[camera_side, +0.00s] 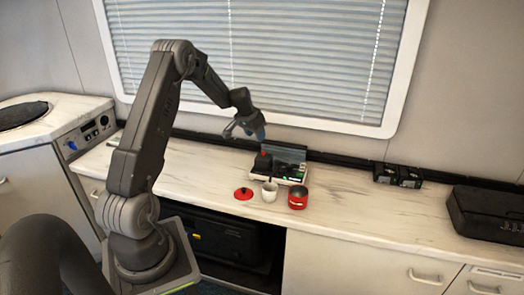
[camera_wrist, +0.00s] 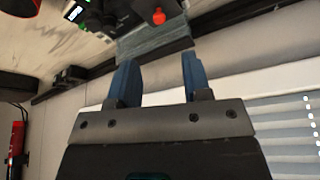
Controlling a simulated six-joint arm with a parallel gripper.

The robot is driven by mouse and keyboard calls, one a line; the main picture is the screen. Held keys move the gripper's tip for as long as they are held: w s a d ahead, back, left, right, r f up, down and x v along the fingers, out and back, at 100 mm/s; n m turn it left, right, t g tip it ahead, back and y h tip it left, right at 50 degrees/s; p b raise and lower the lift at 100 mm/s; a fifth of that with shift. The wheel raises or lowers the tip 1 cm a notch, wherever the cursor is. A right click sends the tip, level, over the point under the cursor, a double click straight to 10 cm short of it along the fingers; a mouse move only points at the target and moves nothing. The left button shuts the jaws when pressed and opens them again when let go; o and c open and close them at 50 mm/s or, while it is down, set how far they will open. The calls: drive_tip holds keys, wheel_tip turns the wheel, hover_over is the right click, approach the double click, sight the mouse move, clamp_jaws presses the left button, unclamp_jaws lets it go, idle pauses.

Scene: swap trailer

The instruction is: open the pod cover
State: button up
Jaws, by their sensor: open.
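The pod machine (camera_side: 293,177) is a small box on the counter, with dark parts and a green-lit spot on top. A grey see-through panel (camera_side: 290,152) stands at its back; I cannot tell for sure if it is the pod cover or how far it is open. A red knob (camera_side: 264,153) is at its left. In the wrist view the knob (camera_wrist: 158,16) and the panel (camera_wrist: 155,40) show at the top. My gripper (camera_side: 256,132) is above and left of the machine. Its two blue fingers (camera_wrist: 157,72) are apart and empty, touching nothing.
In front of the machine are a red lid (camera_side: 243,193), a white cup (camera_side: 269,191) and a red can (camera_side: 298,197). Small black boxes (camera_side: 397,175) and a black case (camera_side: 487,212) are farther right. The window blind (camera_side: 250,50) is behind. The counter between is clear.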

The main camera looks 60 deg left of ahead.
sight(263, 152)
drive_tip(key=x, duration=1)
drive_tip(key=shift+w, duration=0.1)
clamp_jaws()
